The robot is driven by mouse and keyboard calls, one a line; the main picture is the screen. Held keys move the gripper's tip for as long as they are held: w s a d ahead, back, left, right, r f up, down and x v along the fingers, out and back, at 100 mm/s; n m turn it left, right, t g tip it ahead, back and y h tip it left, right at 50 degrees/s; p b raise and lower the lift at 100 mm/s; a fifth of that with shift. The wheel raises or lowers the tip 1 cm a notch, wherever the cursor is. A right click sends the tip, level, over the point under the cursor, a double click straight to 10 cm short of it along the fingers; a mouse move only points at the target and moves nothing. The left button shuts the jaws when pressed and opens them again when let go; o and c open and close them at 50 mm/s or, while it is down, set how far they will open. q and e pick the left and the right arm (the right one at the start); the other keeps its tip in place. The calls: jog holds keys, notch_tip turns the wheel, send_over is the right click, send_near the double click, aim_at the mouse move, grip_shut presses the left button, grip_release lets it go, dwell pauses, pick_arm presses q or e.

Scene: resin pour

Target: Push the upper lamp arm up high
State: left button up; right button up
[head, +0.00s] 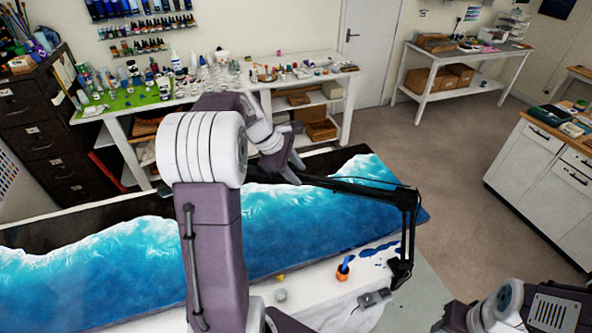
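A black desk lamp stands at the right end of the resin table. Its lower arm (409,232) rises almost upright from the table edge. Its upper arm (355,187) runs left from the elbow joint, nearly level, low over the blue resin surface. My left gripper (297,168) is at the left end of the upper arm and seems close to or touching it. My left arm hides part of that area, so the lamp head and the finger opening are unclear. My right arm shows at the bottom right; its gripper is out of view.
The blue and white resin slab (290,222) covers the table under the lamp. An orange cup (343,272) and a grey lump (281,295) sit on the white sheet in front. A crowded workbench (345,75) stands behind. Open floor (450,140) lies to the right.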

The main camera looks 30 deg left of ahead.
pick_arm(q)
grip_shut()
dwell(1.3)
